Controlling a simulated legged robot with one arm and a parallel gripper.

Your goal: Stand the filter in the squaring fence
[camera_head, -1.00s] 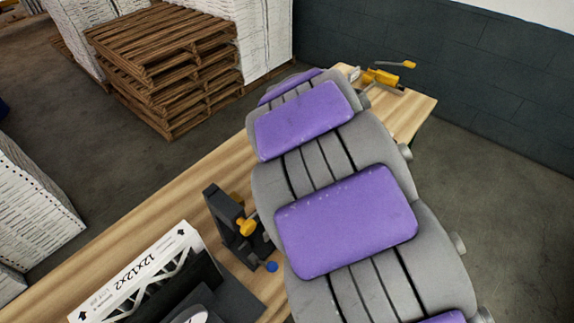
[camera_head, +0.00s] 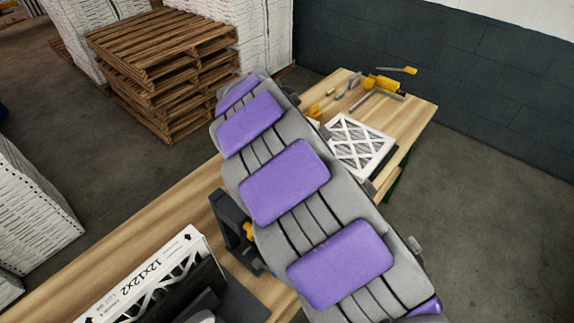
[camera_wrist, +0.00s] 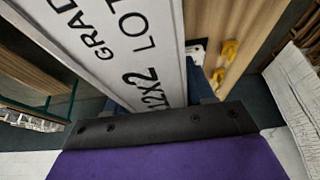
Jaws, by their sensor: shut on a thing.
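The filter (camera_head: 128,291) is a white box-edged panel marked 12x12x2, at the lower left of the head view. Its lettered edge (camera_wrist: 125,42) fills the upper middle of the wrist view. My gripper (camera_wrist: 165,122) is shut on the filter; its dark jaw with purple padding spans the bottom of that view. In the head view the dark parts around the grip cover much of the filter's face. A dark upright bracket with an orange knob, seemingly the squaring fence (camera_head: 228,215), stands on the bench beyond the filter, partly behind my arm. I cannot tell whether they touch.
A second white filter with a crossed lattice (camera_head: 360,146) lies at the bench's far right end. Yellow-handled hardware (camera_head: 383,84) sits behind it. The wooden bench (camera_head: 150,225) is clear along its left edge. Pallets (camera_head: 160,70) stand on the floor behind.

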